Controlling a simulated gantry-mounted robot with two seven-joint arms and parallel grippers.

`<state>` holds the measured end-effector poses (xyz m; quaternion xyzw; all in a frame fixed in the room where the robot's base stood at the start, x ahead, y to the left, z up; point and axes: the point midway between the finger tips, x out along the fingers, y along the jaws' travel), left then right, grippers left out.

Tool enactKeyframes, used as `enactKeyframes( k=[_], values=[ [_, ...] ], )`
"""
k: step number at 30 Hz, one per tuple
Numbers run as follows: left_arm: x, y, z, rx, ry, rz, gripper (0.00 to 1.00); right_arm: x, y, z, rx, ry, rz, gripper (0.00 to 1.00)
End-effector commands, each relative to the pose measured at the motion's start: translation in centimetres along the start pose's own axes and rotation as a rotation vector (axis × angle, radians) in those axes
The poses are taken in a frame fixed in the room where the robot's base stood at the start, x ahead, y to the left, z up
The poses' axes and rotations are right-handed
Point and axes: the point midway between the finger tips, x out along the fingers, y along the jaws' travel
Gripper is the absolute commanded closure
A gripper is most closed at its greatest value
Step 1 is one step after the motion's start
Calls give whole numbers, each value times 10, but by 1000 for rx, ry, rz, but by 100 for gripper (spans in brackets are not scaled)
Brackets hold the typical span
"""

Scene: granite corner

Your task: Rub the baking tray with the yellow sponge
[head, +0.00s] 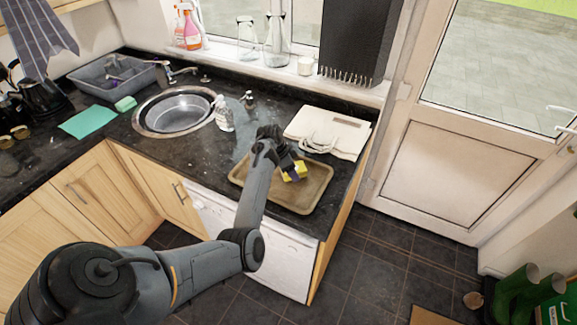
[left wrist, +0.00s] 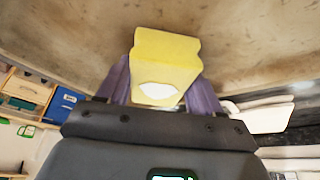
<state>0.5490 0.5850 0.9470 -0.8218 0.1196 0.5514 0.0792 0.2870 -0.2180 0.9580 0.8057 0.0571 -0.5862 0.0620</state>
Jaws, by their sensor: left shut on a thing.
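The brown, stained baking tray (head: 305,194) lies flat near the front edge of the black worktop. My left gripper (head: 291,168) is over the right half of the tray, shut on the yellow sponge (head: 298,172). In the left wrist view the sponge (left wrist: 166,52) sits between the purple fingers, with the tray's brown surface (left wrist: 255,35) close beyond it. I cannot tell for sure whether the sponge touches the tray. The arm hides part of the tray's left half. My right gripper is not in view.
A cream cloth bag (head: 328,130) lies just behind the tray. A clear bottle (head: 223,115) stands between it and the round sink (head: 180,111). A green cloth (head: 88,122) and a grey basin (head: 105,80) are farther left. The worktop ends close to the tray's right.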

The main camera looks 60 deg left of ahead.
Motion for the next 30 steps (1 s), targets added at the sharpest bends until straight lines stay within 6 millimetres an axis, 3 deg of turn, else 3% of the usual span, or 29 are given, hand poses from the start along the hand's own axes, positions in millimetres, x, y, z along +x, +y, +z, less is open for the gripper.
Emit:
enactKeyframes(
  k=[19,30],
  values=[
    [-7,-23,24,-4,-3,2,59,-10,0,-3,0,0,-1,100],
    [-8,-25,26,-2,-3,2,59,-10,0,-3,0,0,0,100]
  ],
)
